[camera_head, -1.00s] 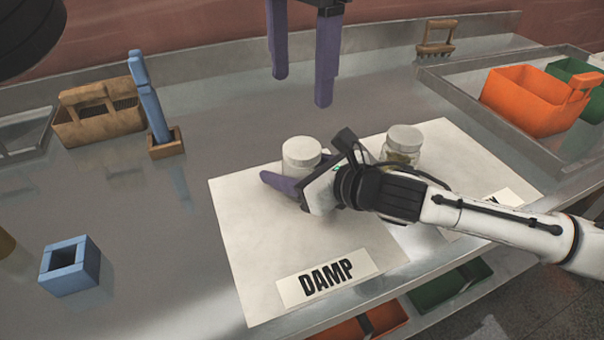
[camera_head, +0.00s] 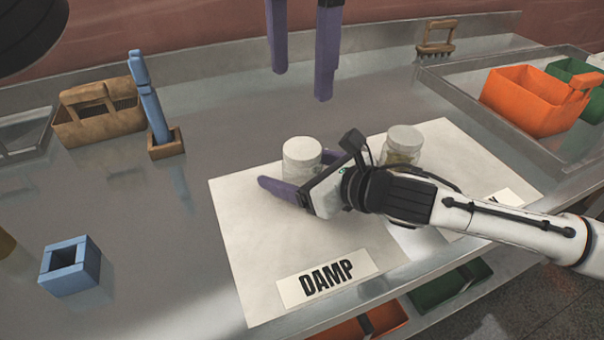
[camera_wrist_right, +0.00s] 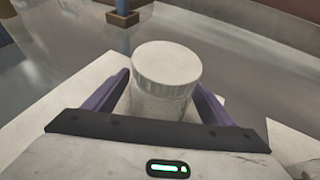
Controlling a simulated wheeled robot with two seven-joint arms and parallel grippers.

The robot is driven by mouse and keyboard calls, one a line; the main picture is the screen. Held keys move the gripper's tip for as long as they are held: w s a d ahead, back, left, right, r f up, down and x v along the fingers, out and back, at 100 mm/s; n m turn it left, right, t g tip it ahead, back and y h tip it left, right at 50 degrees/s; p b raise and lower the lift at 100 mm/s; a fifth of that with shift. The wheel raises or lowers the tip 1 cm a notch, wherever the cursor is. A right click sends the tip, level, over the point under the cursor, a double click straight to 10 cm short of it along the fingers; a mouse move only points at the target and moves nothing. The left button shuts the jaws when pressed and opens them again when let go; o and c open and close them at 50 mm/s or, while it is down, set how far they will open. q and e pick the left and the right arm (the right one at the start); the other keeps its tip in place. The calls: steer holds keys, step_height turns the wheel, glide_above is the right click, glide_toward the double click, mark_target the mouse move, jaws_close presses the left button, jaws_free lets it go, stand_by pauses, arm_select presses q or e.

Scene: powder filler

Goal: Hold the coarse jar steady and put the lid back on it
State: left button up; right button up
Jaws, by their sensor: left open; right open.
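A white-lidded jar (camera_head: 302,160) stands upright on the DAMP sheet. A second white-lidded jar (camera_head: 402,146) stands to its right, partly behind my right arm. I cannot tell which one is the coarse jar. My right gripper (camera_head: 297,186) is open and low at the first jar. In the right wrist view this jar (camera_wrist_right: 162,90) stands between the two purple fingers, its lid (camera_wrist_right: 166,62) on top; contact is unclear. My left gripper (camera_head: 300,84) is open and empty, hanging above the table behind the jars.
A blue tool (camera_head: 150,100) stands in a wooden holder beside a wooden caddy (camera_head: 98,118). A blue square block (camera_head: 70,268) is at front left. An orange bin (camera_head: 522,103) sits in a tray at the right.

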mark_target(302, 170)
steer(key=v, duration=0.9)
